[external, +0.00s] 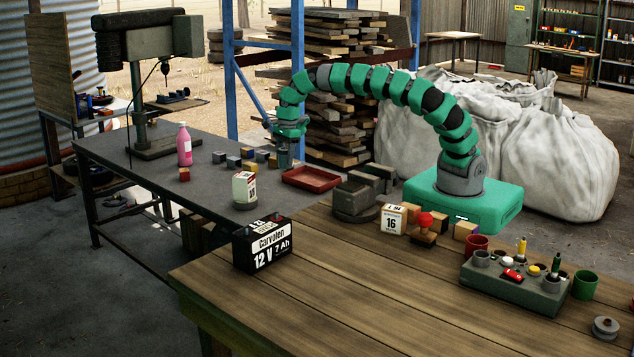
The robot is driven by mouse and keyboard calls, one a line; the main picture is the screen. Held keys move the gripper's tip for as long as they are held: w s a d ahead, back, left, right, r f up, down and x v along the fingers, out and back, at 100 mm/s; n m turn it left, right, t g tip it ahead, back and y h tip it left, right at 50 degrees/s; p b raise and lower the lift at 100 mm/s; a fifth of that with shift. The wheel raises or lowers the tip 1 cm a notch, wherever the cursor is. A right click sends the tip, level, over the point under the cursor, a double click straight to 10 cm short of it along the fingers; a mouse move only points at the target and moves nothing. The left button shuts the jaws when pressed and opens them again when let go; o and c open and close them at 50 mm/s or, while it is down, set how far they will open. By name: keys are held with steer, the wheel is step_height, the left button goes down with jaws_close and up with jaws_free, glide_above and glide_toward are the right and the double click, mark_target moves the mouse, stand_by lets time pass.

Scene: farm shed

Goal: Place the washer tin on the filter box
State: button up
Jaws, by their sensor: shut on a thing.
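My gripper (285,151) points down over the right end of the dark metal table, just behind the red tray. It is shut on a small greyish thing, mostly hidden by the fingers; I cannot tell for sure whether it is the washer tin. I cannot pick out the filter box with certainty. A white box marked 16 (391,220) stands on the wooden bench, well to the right.
The red tray (311,178) and several small blocks (234,162) lie near my gripper. A pink bottle (184,144) stands further left. A black battery (263,245) stands on the wooden bench (370,300), whose front middle is clear.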

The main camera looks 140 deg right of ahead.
steer(key=shift+w+d+f, duration=0.1)
steer(key=shift+w+d, duration=0.25)
steer(key=shift+d, duration=0.2)
steer(key=w+d+p, duration=0.1)
steer(key=w+d, duration=0.1)
steer(key=d, duration=0.2)
steer(key=w+d+p, duration=0.2)
steer(key=d, duration=0.1)
steer(key=w+d+p, duration=0.2)
steer(key=d, duration=0.2)
steer(key=shift+d+f, duration=0.3)
steer(key=shift+w+d+f+p, duration=0.1)
steer(key=shift+w+f+p, duration=0.15)
steer(key=shift+p, duration=0.25)
steer(key=shift+f, duration=0.1)
steer(key=shift+f, duration=1.65)
